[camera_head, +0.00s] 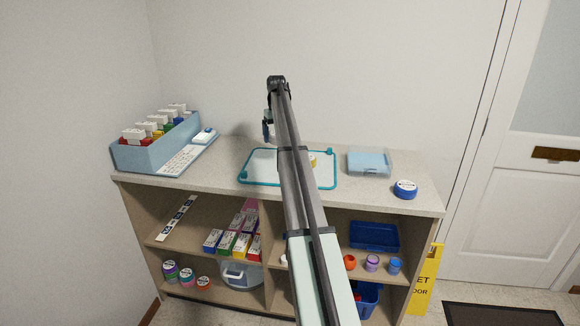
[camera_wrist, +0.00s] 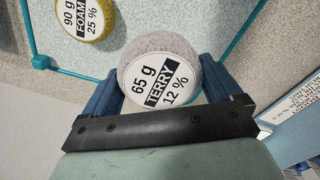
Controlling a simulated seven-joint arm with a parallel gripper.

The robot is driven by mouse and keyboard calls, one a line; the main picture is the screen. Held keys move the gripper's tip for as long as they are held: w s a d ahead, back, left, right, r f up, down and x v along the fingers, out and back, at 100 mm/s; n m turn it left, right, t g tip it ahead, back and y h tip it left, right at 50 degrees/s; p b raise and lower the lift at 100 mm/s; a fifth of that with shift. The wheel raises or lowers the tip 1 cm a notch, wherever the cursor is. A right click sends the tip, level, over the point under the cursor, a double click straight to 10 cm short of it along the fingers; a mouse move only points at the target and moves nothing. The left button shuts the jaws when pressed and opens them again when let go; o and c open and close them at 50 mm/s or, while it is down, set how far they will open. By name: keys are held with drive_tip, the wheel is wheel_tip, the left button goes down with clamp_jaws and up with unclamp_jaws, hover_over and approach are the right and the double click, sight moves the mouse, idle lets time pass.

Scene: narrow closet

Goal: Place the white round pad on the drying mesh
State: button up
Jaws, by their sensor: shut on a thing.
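The white round pad (camera_wrist: 150,68), labelled 65 g TERRY 12 %, is between the blue fingers of my gripper (camera_wrist: 160,72), which is shut on it. In the head view my gripper (camera_head: 267,131) appears above the back of the counter, near the drying mesh; the pad is not clear there. The drying mesh (camera_head: 262,164) is a pale panel with a teal rim, lying on the counter and partly hidden by my arm. In the wrist view the pad covers part of the teal rim (camera_wrist: 36,50); its height above the mesh is unclear.
A yellow-edged pad (camera_wrist: 84,14), labelled 90 g FOAM 25 %, lies on the mesh. A light-blue box (camera_head: 368,163) and a blue-edged round pad (camera_head: 405,189) are right of it.

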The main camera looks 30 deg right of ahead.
drive_tip(key=shift+f+n, duration=0.3)
drive_tip(key=shift+f, duration=4.75)
drive_tip(key=o, duration=0.7)
drive_tip(key=shift+f, duration=0.1)
wheel_tip(320, 180, up, 12)
drive_tip(key=shift+r, duration=0.15)
drive_tip(key=shift+a, duration=0.1)
